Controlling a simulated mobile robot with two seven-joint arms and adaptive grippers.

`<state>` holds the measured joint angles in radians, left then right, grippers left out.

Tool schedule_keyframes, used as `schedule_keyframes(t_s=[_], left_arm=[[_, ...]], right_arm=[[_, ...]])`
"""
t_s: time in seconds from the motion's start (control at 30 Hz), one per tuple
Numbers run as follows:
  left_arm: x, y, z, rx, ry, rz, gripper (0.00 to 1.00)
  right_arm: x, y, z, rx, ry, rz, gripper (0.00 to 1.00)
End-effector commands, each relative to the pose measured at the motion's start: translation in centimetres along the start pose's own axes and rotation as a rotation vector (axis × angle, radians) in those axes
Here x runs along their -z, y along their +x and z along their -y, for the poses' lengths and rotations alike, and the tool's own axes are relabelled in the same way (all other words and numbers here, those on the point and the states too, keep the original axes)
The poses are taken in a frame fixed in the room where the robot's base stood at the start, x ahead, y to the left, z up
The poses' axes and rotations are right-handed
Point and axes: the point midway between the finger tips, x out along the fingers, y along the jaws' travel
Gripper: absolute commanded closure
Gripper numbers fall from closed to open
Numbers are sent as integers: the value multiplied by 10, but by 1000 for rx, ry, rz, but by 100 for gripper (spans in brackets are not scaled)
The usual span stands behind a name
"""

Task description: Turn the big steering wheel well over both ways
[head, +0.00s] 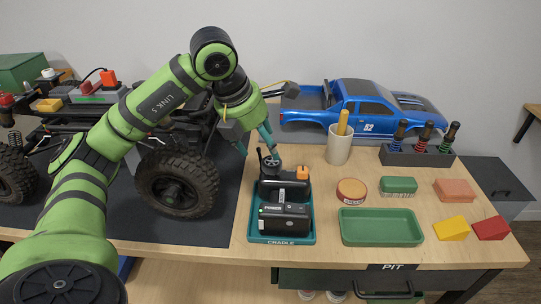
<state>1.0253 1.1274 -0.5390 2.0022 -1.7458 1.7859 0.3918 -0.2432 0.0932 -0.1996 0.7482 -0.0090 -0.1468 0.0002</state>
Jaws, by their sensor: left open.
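A small dark steering wheel (271,165) with a lighter hub shows at the back left of the teal cradle (282,239) on the bench. It is the only steering wheel I can make out, and the nearby finger partly crowds it. Black units (285,217) sit in the cradle in front of it. My left gripper (257,147) comes in from above and left, its teal fingers spread and empty. One fingertip is just above the wheel and the other is to its left. I cannot tell whether the near finger touches it. My right gripper is not in view.
The crawler chassis (177,183) with big tyres stands left on a dark mat (200,231). A blue truck body (365,107), a cup (339,149) with a yellow handle, and a shock rack (418,157) are behind. A green tray (381,228), round tin (351,191), brush and blocks lie right.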

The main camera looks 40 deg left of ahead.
Motion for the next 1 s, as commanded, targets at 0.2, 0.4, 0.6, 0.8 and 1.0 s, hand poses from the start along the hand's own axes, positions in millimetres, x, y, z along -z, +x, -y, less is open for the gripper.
schedule_keyframes(t_s=[0.2, 0.4, 0.6, 0.8, 1.0], left_arm=[[1, 36, 2, 6, 2, -5, 31], [0, 59, 2, 6, 3, -2, 31], [0, 65, 2, 6, 4, -1, 31], [0, 65, 2, 6, 4, 0, 47], [0, 65, 2, 7, 4, 0, 86]], right_arm=[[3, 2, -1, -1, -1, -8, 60], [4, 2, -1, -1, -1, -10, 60], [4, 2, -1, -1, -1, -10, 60], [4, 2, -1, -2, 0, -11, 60], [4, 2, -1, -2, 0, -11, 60]])
